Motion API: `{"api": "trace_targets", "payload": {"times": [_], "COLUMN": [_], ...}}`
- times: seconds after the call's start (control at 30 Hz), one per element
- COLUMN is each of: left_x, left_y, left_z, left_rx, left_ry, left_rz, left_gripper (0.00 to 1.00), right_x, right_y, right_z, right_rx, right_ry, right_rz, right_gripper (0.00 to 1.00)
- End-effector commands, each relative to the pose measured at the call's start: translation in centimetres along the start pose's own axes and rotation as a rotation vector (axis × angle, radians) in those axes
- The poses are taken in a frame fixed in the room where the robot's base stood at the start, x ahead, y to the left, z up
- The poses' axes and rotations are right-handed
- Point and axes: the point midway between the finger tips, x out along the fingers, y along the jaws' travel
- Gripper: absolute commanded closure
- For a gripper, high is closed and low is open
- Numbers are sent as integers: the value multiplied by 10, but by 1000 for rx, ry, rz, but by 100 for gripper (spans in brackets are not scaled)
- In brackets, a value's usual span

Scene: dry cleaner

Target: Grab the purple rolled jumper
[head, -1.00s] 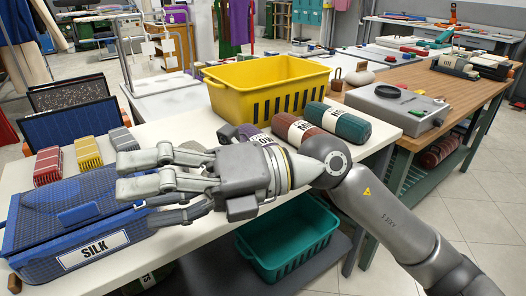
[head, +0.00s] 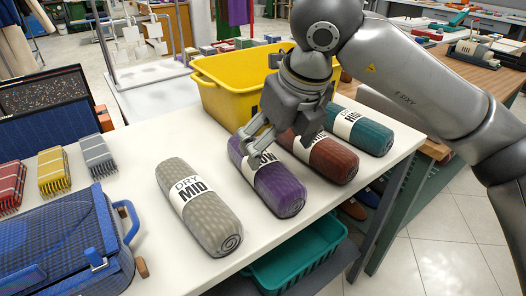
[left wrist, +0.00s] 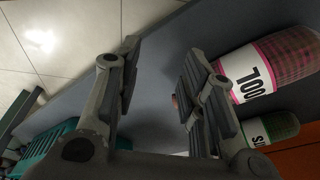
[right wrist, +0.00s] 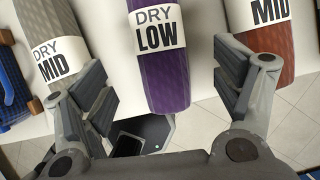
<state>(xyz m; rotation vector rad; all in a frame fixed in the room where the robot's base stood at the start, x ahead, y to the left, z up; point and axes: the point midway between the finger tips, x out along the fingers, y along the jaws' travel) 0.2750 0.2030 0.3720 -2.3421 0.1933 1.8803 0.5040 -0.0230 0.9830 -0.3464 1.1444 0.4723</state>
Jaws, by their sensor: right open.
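The purple rolled jumper (head: 277,190) lies on the white table with a white label band, partly covered by my right gripper in the head view. In the right wrist view the purple jumper (right wrist: 164,75) reads "DRY LOW" and lies between the spread fingers. My right gripper (head: 272,140) is open above its upper end, and its fingers (right wrist: 160,85) do not appear to touch it. My left gripper (left wrist: 160,85) is open and empty in the left wrist view, near a pink-labelled roll (left wrist: 270,65) and a green roll (left wrist: 270,130). It is outside the head view.
A grey "DRY MID" roll (head: 205,215) lies left of the purple one; red-brown (head: 325,160) and teal (head: 368,133) rolls lie right. A yellow bin (head: 220,98) stands behind. A teal crate (head: 300,255) is below.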

Motion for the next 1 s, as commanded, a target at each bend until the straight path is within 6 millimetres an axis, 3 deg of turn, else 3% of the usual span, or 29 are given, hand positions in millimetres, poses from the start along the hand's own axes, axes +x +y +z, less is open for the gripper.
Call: {"api": "trace_targets", "payload": {"times": [0.17,0.4,0.63,0.87,1.0], "left_x": [-2,-10,-13,-18,-20], "left_y": [0,0,0,0,0], "left_z": [0,-6,-7,-10,-11], "left_rx": [0,-1,-1,-2,-2], "left_ry": [-1,5,7,9,9], "left_rz": [0,-1,-1,-1,-1], "left_gripper": [63,63,63,63,63], "right_x": [13,50,68,102,108], "right_y": [-2,-2,-1,1,1], "right_z": [-1,-1,-4,-8,-7], "right_rx": [3,3,2,2,1], "right_ry": [4,4,3,4,1], "right_rz": [-10,-8,-8,-7,-7], "right_gripper": [15,15,15,15,15]}}
